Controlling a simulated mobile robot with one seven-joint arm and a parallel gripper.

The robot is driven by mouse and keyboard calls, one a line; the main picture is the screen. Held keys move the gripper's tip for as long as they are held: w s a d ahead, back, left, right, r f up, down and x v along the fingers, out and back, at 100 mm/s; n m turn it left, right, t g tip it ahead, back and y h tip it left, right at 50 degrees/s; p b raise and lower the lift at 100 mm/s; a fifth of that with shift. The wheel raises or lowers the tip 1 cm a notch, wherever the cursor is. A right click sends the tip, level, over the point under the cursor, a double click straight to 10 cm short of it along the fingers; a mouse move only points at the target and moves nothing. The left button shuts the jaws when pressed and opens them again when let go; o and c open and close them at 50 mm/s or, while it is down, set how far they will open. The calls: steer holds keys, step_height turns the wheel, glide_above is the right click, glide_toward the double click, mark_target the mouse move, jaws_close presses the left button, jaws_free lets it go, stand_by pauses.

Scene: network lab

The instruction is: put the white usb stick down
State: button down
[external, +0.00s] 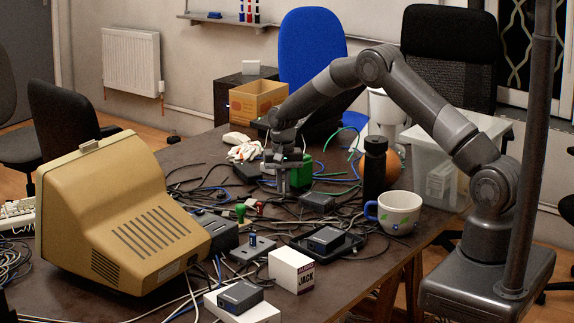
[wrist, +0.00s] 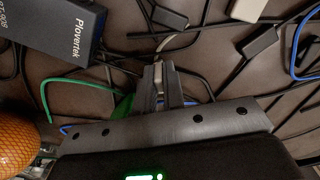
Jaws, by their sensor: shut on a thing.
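My gripper (external: 283,188) is over the cable-strewn middle of the table (external: 350,285), fingers pointing down. In the wrist view its fingers (wrist: 160,82) are shut on a small, pale thing, the white usb stick (wrist: 158,68). Only a thin part of the stick shows between the fingers; the rest is hidden. I cannot make the stick out in the external view. Dark table top and black cables lie below the fingertips. I cannot tell whether the stick touches the table.
A green object (external: 300,176) stands close beside my gripper. A black bottle (external: 375,168), a mug (external: 400,212) and an orange ball (wrist: 16,130) are to the right in the external view. A Plovertek box (wrist: 62,32) and loose plugs crowd the fingers.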

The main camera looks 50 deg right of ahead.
mark_target(283, 181)
steer(key=c, duration=1.5)
jaws_free()
step_height(283, 181, up, 12)
steer(key=s+a+r+n+t, duration=0.1)
steer(key=s+a+r+n, duration=0.1)
steer(key=s+r, duration=0.85)
steer(key=s+a+r+n+t, duration=0.2)
steer(key=s+r, duration=0.7)
steer(key=r, duration=0.2)
steer(key=s+n+t, duration=0.1)
steer(key=s, duration=0.7)
steer(key=s+a+n, duration=0.1)
steer(key=s+n, duration=0.1)
steer(key=s, duration=0.7)
steer(key=s+a+f+n+t, duration=0.1)
steer(key=s+n, duration=0.1)
steer(key=s, duration=0.7)
steer(key=shift+s+a+t, duration=0.2)
steer(key=shift+s+t, duration=0.05)
steer(key=shift+t, duration=0.05)
